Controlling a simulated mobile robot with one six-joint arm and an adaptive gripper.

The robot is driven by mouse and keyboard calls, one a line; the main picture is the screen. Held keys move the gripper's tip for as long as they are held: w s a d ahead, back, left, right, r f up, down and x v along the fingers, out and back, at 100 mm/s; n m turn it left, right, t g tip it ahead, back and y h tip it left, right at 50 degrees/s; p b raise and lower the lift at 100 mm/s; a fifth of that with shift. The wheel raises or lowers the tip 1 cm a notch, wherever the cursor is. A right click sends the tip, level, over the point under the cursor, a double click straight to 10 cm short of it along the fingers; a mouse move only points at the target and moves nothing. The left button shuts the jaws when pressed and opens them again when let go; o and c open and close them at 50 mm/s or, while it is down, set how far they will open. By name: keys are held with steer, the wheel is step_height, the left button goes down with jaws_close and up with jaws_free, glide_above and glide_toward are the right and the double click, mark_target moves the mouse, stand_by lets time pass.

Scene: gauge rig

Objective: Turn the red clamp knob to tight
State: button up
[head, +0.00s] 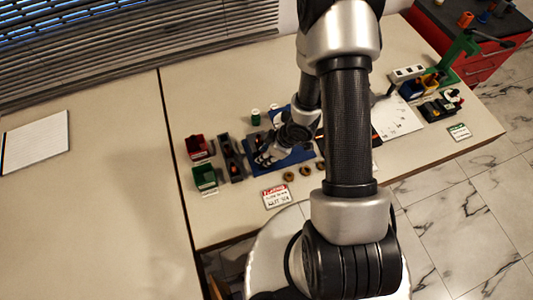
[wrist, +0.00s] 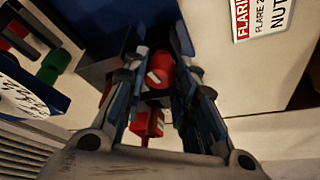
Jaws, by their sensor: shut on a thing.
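The red clamp knob (wrist: 158,74) shows between the two fingers of my gripper (wrist: 157,62) in the wrist view. The fingers stand on either side of it and my gripper is shut on it. Another red part (wrist: 146,124) shows below it in the picture, between the fingers. In the head view my gripper (head: 266,158) is low over the blue board (head: 307,154) on the bench. The knob is hidden there by my gripper and arm. I cannot read how tight the knob is.
Red (head: 197,146) and green (head: 204,177) bins stand left of the board. A red-headed sign (head: 276,196) and several brass rings (head: 305,171) are in front. A green stand (head: 460,52) is at right. The bench at far left is mostly clear.

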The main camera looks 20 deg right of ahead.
steer(key=shift+m+t+b, duration=0.4)
steer(key=shift+m+b, duration=0.2)
steer(key=shift+m, duration=0.3)
steer(key=shift+h, duration=0.3)
steer(key=o, duration=0.8)
steer(key=shift+r, duration=0.1)
steer(key=v, duration=1.1)
steer(key=shift+s+d+r, duration=0.1)
steer(key=shift+d+r, duration=0.05)
steer(key=shift+r, duration=0.2)
